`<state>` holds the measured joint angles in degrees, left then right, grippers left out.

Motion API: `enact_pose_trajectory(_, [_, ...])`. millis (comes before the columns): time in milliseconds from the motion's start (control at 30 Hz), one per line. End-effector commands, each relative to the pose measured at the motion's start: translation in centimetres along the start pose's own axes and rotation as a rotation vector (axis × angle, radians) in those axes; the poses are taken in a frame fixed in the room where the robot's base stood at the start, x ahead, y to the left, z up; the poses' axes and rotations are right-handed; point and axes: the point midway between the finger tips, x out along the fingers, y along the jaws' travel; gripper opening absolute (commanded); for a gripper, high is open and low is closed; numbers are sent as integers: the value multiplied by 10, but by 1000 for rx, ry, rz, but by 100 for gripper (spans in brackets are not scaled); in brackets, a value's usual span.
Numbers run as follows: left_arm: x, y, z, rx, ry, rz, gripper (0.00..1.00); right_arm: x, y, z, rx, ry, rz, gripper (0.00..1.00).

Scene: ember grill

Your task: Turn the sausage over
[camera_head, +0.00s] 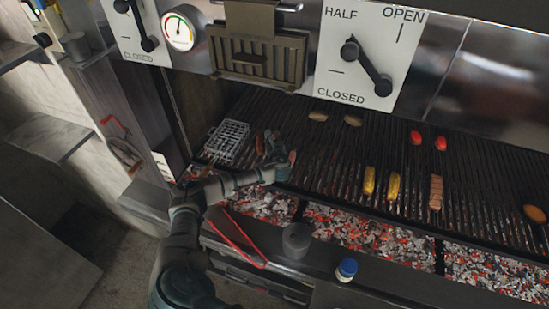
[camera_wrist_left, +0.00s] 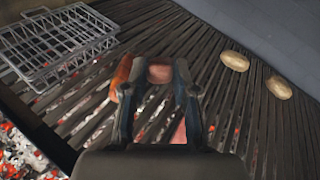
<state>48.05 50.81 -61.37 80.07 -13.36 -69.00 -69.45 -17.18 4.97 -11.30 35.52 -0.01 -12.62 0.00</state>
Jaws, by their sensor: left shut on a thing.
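My left gripper (camera_head: 275,146) is low over the left part of the dark grill grate (camera_head: 330,150). In the left wrist view, the fingers of my left gripper (camera_wrist_left: 158,78) are shut on a pinkish-brown sausage (camera_wrist_left: 160,73), whose end shows between the fingertips. An orange-red sausage-like piece (camera_wrist_left: 121,74) lies just left of the left finger. A pinkish piece (camera_wrist_left: 180,131) shows lower between the fingers; I cannot tell whether it is part of the held sausage. In the head view the gripper hides most of these. My right gripper is not in view.
A wire basket (camera_head: 228,141) stands on the grate left of the gripper. Two potatoes (camera_wrist_left: 235,61) lie to the right. Corn pieces (camera_head: 393,187), red vegetables (camera_head: 415,137) and a brown piece (camera_head: 435,192) lie farther right. Glowing coals (camera_head: 370,233) and a blue-capped jar (camera_head: 346,268) are in front.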

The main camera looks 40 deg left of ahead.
Motion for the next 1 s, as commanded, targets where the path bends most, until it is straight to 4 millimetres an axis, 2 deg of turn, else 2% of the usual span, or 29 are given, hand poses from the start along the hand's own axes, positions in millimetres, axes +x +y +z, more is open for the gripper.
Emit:
enact_pose_trajectory(100, [1,1,4,216,10,-98,3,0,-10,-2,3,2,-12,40])
enact_pose_trajectory(233, [0,-2,6,421,23,-198,3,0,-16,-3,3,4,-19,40])
enact_pose_trajectory(500, [26,-1,-31,426,28,-199,3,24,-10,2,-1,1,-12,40])
enact_pose_trajectory(600, [28,3,-42,425,28,-200,3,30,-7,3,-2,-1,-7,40])
enact_pose_trajectory(900, [30,6,-45,420,28,-199,3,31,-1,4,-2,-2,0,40])
enact_pose_trajectory(933, [30,6,-45,420,28,-199,31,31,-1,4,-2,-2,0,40])
enact_pose_trajectory(967, [31,6,-45,420,28,-199,38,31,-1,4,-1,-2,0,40])
enact_pose_trajectory(1000, [31,6,-45,420,28,-199,39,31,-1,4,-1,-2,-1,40])
